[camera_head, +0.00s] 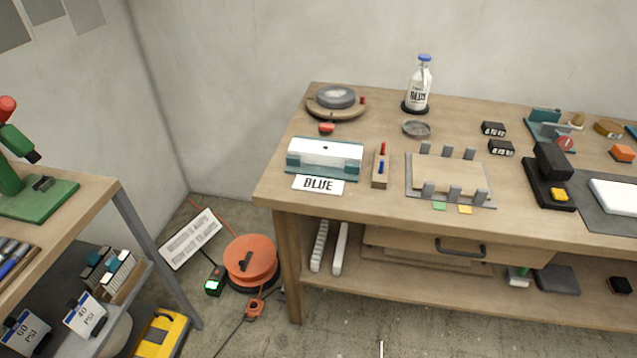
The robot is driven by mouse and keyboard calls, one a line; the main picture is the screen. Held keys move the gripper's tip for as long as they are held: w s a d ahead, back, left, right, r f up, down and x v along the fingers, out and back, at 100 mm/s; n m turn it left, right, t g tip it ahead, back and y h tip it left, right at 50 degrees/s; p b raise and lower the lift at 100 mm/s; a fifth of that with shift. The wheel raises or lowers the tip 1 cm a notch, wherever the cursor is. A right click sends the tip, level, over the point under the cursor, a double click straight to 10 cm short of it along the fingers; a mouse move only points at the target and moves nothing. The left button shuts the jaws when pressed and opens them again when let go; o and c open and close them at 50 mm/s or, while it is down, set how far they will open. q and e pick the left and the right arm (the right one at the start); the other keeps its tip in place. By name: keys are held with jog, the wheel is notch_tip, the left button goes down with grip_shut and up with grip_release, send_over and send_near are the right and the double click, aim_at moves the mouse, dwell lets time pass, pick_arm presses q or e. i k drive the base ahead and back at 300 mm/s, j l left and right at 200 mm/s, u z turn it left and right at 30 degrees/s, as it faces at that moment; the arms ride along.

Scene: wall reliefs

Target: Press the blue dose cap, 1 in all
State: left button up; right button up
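The blue dose cap (425,57) sits on top of a clear-white bottle (419,86) labelled BLUE. The bottle stands upright on a dark round base at the back of the wooden workbench (390,111). A white card (318,185) reading BLUE lies at the bench's front left, before a white and teal block (325,156). Neither of my grippers is in view.
A round turntable-like device (336,100) stands left of the bottle, and a small grey dish (416,129) lies in front of it. A clamp board (450,177) is nearer the front edge. A second bench (94,187) with a green tool is at left.

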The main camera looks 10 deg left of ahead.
aim_at(424, 58)
jog(key=i+l, duration=0.1)
jog(key=i, duration=1.3)
